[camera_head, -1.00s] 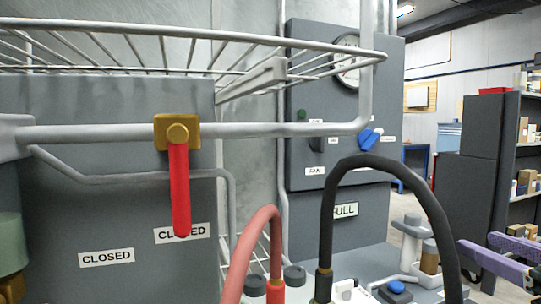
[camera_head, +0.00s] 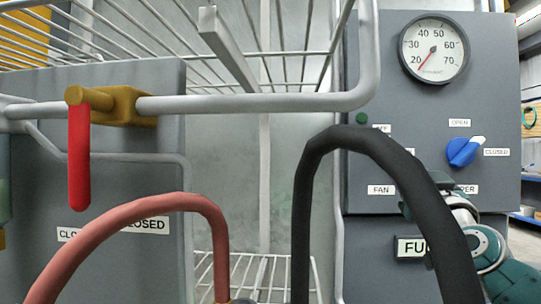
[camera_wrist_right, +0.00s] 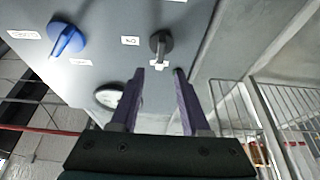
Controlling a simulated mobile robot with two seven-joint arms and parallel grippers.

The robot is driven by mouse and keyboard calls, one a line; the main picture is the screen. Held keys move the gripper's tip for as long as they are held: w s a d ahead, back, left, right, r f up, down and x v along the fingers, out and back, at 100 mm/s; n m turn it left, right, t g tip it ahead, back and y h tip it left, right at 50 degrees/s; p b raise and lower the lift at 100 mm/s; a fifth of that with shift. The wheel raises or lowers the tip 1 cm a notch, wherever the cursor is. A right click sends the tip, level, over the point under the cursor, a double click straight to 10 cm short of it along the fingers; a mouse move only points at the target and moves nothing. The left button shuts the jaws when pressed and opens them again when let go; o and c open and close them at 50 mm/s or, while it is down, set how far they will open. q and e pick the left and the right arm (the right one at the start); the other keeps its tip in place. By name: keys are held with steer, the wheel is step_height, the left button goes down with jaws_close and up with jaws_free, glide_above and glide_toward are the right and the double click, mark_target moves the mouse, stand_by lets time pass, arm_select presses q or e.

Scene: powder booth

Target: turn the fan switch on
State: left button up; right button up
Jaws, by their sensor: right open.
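The fan switch is a dark knob (camera_wrist_right: 160,43) on the grey panel in the right wrist view, which shows the panel upside down. A small white patch is at its lower end, and the ON label (camera_wrist_right: 130,41) is beside it. In the head view the black hose hides the knob above the FAN label (camera_head: 380,190). My right gripper (camera_wrist_right: 158,73) is open, its two purple fingers apart and pointing at the knob, with nothing between them. Contact cannot be told. In the head view my right arm reaches the panel, its fingers hidden. My left gripper is not in view.
A black hose (camera_head: 312,200) arches in front of the panel, with a pink hose (camera_head: 150,205) to its left. A blue damper knob (camera_head: 463,152) and a round gauge (camera_head: 434,50) are on the panel. A wire rack (camera_head: 250,102) and a red-handled valve (camera_head: 79,160) are at left.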

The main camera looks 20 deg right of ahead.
mark_target(388, 151)
steer(key=b+x, duration=0.2)
steer(key=x, duration=0.5)
steer(key=shift+w+d+r+b, duration=0.15)
steer(key=shift+w+b, duration=0.2)
steer(key=shift+b, duration=0.05)
steer(key=shift+w+d+r, duration=0.25)
steer(key=shift+w, duration=0.05)
steer(key=c, duration=0.4)
jaws_close()
